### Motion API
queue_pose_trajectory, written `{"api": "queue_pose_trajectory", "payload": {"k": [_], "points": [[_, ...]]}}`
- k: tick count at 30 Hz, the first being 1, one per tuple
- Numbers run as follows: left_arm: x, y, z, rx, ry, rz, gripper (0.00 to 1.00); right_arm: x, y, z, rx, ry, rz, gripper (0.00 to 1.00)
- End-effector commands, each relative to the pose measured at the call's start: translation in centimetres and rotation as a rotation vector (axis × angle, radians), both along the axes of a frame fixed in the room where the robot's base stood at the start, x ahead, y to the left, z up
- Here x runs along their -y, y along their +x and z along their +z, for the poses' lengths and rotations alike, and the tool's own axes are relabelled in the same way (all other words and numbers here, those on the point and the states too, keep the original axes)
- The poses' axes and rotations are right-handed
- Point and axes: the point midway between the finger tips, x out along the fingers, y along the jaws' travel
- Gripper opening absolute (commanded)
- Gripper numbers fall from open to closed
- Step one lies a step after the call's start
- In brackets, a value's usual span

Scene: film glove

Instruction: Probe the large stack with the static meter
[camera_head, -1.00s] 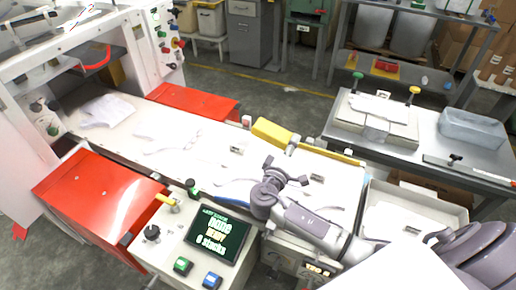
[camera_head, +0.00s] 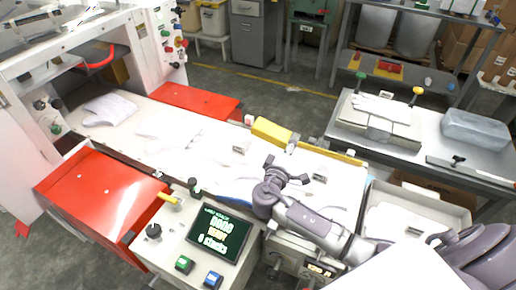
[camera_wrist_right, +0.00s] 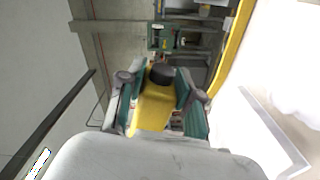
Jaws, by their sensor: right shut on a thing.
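My right gripper (camera_head: 287,172) is over the right part of the white belt table (camera_head: 205,170), just behind the control panel. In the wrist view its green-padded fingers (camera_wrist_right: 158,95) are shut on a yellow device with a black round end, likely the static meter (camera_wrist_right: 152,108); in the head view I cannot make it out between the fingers. White film stacks lie on the belt: a bulky one (camera_head: 110,108) at the left end and flatter, pale ones (camera_head: 165,132) toward the middle. Which is the large stack I cannot tell for sure. My left gripper is out of view.
The control panel with a screen (camera_head: 220,233) stands in front of the belt. A yellow block (camera_head: 271,131) sits on the belt's far edge. Red covers (camera_head: 100,195) flank the belt. A grey side table (camera_head: 455,140) holds a press-like box (camera_head: 375,118) and a translucent bin (camera_head: 473,130).

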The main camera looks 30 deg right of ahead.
Motion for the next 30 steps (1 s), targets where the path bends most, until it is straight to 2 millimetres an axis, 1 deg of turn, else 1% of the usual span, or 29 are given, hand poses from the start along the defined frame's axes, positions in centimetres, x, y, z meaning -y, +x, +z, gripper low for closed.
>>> {"api": "queue_pose_trajectory", "payload": {"k": [4,9,12,15,18,22,30], "points": [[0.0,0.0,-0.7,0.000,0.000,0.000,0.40,-1.4,3.0,-1.0,0.002,-0.005,0.142,0.00],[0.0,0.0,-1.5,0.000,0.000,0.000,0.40,-4.4,7.1,-2.3,0.001,-0.003,0.380,0.00],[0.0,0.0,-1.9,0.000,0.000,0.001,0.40,-6.2,8.9,-3.0,0.002,-0.002,0.514,0.00],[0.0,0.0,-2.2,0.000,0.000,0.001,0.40,-8.1,10.3,-3.4,0.002,0.001,0.636,0.00],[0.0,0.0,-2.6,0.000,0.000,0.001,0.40,-9.6,11.2,-3.6,0.003,0.004,0.742,0.00],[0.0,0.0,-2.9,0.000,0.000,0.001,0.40,-11.2,11.9,-3.7,0.004,0.007,0.848,0.00],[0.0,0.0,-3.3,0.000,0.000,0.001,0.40,-13.3,12.7,-3.4,0.005,0.001,1.004,0.00]]}}
